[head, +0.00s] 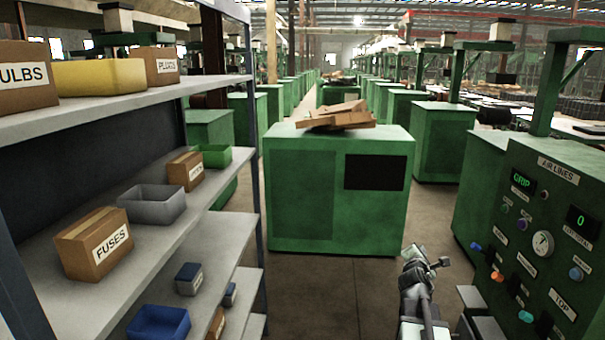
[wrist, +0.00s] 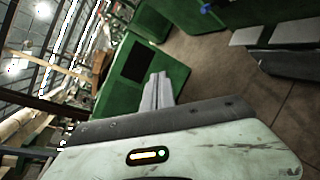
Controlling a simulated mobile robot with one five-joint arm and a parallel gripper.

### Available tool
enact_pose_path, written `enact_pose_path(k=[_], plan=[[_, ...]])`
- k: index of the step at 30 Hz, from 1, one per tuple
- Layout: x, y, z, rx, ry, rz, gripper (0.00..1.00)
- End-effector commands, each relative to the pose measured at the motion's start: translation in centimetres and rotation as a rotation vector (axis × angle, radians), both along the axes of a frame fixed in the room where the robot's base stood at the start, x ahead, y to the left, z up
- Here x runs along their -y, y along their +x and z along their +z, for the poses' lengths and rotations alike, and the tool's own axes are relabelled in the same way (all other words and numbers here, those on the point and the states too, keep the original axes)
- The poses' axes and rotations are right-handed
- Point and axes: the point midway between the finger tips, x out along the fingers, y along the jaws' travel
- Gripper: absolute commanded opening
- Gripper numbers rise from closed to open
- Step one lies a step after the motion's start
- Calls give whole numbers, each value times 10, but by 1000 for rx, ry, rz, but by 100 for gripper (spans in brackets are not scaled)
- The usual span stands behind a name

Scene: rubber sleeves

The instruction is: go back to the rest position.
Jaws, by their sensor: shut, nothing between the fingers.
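My gripper (head: 413,253) is in the lower right of the head view, in front of the green cabinet and left of the control panel. In the wrist view its two grey fingers (wrist: 159,78) lie together, with nothing between them. They point toward the green cabinet with the dark window, and no object touches them. My arm runs down out of the bottom of the head view.
A shelf (head: 219,244) with labelled boxes and bins fills the left. A green cabinet (head: 300,200) carrying cardboard (head: 340,117) stands ahead. A control panel (head: 535,250) with knobs and a gauge stands close on the right. Bare floor (head: 325,290) lies between.

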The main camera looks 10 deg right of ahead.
Motion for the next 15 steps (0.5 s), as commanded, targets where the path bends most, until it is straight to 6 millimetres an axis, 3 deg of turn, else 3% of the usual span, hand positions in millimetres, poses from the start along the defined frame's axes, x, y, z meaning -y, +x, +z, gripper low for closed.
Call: enact_pose_path(k=[1, 3, 8, 12, 15], plan=[[-44, 16, -10, 6, 76, 27, 0], [-102, 31, -29, 12, 224, 32, 0], [-232, 29, -84, -16, 648, -59, 0], [-333, -14, -136, -93, 1050, -312, 0], [-380, -70, -168, -149, 1312, -662, 0]])
